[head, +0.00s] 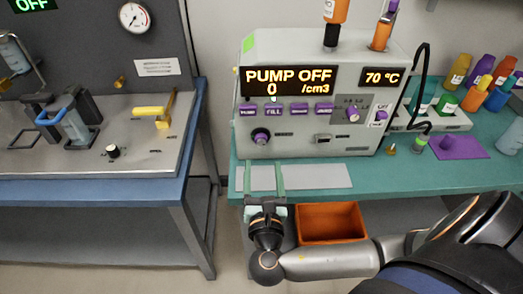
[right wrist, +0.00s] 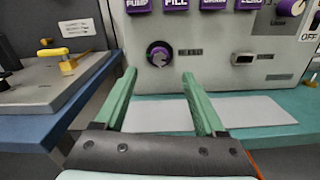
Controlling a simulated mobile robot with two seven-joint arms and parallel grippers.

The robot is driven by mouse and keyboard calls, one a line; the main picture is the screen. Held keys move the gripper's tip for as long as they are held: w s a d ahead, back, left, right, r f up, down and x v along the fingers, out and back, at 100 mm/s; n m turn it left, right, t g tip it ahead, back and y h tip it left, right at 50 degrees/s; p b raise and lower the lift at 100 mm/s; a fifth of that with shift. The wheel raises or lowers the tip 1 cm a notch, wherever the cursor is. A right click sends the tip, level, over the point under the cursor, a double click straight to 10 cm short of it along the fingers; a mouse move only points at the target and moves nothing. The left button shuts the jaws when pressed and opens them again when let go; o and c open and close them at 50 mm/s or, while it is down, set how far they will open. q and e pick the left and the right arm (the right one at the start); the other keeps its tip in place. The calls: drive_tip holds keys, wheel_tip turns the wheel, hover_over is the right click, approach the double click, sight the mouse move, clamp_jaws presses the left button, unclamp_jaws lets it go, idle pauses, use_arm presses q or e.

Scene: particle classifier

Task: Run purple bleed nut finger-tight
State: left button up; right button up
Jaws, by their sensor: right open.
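A round dark fitting with a purple ring (head: 261,136), which looks like the purple bleed nut, is on the lower left front of the grey-white pump unit (head: 310,172). It also shows in the right wrist view (right wrist: 159,53), beyond and between the fingertips. Whether its ring is tight cannot be told. My right gripper (head: 262,178) is open and empty, in front of the fitting and lower than it, apart from it. Its two green fingers (right wrist: 158,78) point toward the unit. My left gripper is not in view.
The unit's display (head: 286,80) reads PUMP OFF, 0 /cm3. A light grey mat (head: 325,177) lies on the teal bench before the unit. An orange bin (head: 331,223) is below the bench edge. A blue bench (head: 190,160) with a metal panel stands left. Several coloured bottles (head: 475,98) stand right.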

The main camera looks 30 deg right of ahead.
sight(261, 144)
drive_tip(key=b+x, duration=0.3)
drive_tip(key=x, duration=0.4)
drive_tip(key=shift+w+f, duration=0.15)
drive_tip(key=shift+w, duration=0.05)
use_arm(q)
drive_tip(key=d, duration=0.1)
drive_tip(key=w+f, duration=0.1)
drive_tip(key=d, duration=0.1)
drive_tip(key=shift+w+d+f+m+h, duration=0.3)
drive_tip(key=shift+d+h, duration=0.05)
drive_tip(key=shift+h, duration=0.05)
use_arm(e)
drive_tip(key=shift+w+d, duration=0.25)
drive_tip(key=shift+w, duration=0.1)
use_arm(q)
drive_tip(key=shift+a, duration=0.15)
use_arm(e)
clamp_jaws()
